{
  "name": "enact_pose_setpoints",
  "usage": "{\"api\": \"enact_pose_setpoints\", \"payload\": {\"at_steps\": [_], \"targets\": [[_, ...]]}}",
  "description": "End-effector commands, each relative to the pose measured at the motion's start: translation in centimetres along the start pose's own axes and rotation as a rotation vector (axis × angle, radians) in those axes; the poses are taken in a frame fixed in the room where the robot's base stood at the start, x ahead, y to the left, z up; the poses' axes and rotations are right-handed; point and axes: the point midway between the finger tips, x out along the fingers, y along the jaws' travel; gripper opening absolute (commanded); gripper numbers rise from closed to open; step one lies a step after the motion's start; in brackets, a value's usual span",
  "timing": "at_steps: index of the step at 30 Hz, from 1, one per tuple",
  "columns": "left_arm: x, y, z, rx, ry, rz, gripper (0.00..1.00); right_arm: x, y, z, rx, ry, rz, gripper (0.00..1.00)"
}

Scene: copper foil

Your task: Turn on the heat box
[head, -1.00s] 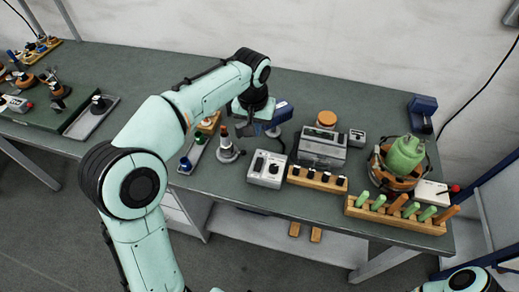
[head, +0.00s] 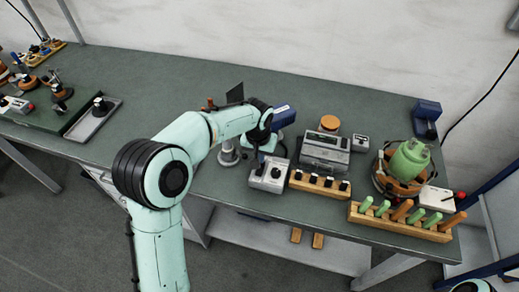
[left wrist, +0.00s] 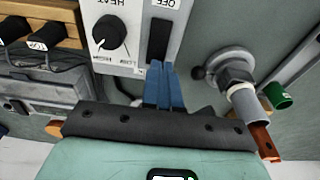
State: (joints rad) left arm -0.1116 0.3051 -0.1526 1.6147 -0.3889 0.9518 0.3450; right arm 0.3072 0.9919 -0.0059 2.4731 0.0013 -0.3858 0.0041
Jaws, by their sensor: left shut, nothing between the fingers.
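The heat box (head: 267,181) is a light grey box near the front edge of the bench. In the left wrist view the heat box (left wrist: 131,35) shows upside down, with a black round knob (left wrist: 109,33) marked HEAT and a black rocker switch (left wrist: 158,40) beside the word OFF. My left gripper (left wrist: 161,66) has its blue fingers together and empty. Its tips overlap the near end of the switch in that view; I cannot tell whether they touch it. In the head view the left gripper (head: 262,164) is over the box, partly hidden by the arm. My right gripper is out of view.
A grey metal device (head: 325,150) and a wooden block with black-topped pieces (head: 318,184) stand right of the box. A metal-based stand (head: 228,154) is to its left. A green vessel (head: 409,160) and a rack of green and orange handles (head: 400,222) stand farther right.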

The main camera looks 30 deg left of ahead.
Motion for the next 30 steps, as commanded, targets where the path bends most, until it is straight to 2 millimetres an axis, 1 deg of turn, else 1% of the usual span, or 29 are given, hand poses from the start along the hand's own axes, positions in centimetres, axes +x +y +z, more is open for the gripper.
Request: {"api": "enact_pose_setpoints", "payload": {"at_steps": [3,11,14,16,18,25,30], "targets": [[0.3,0.0,0.0,0.000,0.000,0.000,0.00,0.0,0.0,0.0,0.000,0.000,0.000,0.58],[0.3,0.0,0.0,0.000,0.000,0.000,0.00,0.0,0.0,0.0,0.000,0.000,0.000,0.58],[0.4,0.0,0.0,0.001,-0.024,-0.002,0.00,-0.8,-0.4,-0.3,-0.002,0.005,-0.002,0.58],[0.6,0.0,-0.1,-0.001,-0.060,-0.003,0.00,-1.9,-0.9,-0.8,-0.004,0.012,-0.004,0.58],[0.8,0.0,0.1,0.000,-0.053,-0.002,0.00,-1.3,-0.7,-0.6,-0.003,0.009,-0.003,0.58],[0.9,0.0,0.3,0.001,-0.054,-0.002,0.00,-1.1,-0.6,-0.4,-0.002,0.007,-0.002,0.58],[0.5,0.0,0.8,0.002,-0.052,-0.001,0.00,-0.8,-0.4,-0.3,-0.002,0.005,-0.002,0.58]]}}
